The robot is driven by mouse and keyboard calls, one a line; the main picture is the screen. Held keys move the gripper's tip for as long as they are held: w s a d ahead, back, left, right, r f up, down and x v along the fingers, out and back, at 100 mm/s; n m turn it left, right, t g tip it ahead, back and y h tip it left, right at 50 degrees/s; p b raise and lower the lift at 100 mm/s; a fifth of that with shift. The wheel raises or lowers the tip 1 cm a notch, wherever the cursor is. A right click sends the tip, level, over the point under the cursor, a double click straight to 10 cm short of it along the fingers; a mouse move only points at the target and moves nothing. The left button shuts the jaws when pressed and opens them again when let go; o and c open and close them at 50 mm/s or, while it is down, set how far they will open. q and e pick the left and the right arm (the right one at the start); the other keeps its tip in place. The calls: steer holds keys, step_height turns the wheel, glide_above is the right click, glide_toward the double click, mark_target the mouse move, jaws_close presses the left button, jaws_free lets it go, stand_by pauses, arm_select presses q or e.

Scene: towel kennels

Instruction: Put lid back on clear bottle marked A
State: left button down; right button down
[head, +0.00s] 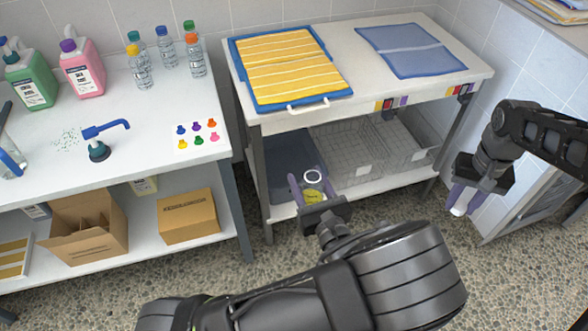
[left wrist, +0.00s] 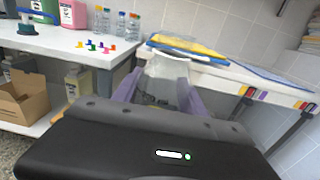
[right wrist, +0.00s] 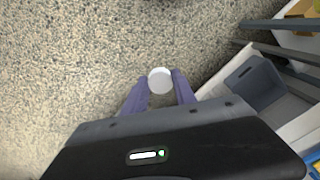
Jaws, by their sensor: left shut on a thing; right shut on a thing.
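My left gripper (head: 312,190) is shut on a clear bottle (head: 312,177) with an open top and something yellow showing at its lower part. The clear bottle also shows between the fingers in the left wrist view (left wrist: 166,67). I cannot read an A on it. My right gripper (head: 467,198) is shut on a round white lid (head: 459,209), which also shows between the fingertips in the right wrist view (right wrist: 160,80). The lid is well to the right of the bottle, apart from it, over the floor.
A white table with a blue tray (head: 345,93), yellow towel (head: 285,65) and blue towel (head: 412,50) stands behind. Wire baskets (head: 345,150) sit on its lower shelf. The left bench (head: 120,165) holds jugs, several small bottles and a pump (head: 98,150). Speckled floor (head: 400,215) lies open between my grippers.

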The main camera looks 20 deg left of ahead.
arm_select(q)
steer(key=w+d+f+m+t+h, duration=0.1)
steer(key=d+m+t+h, duration=0.2)
steer(key=d+m+h, duration=0.2)
steer(key=d+h, duration=0.3)
steer(key=d, duration=0.2)
steer(key=shift+w+d+f+m+t, duration=0.2)
steer(key=shift+d+m+t, duration=0.1)
steer(key=shift+d, duration=0.1)
arm_select(e)
steer(key=s+a+r+n, duration=0.2)
steer(key=a+r+n, duration=0.2)
steer(key=a, duration=0.7)
steer(key=s+a+r+n, duration=0.3)
steer(key=a+r+n, duration=0.2)
steer(key=a+r, duration=0.3)
steer(key=a, duration=0.4)
steer(key=shift+s+a, duration=0.2)
steer(key=shift+f, duration=1.95)
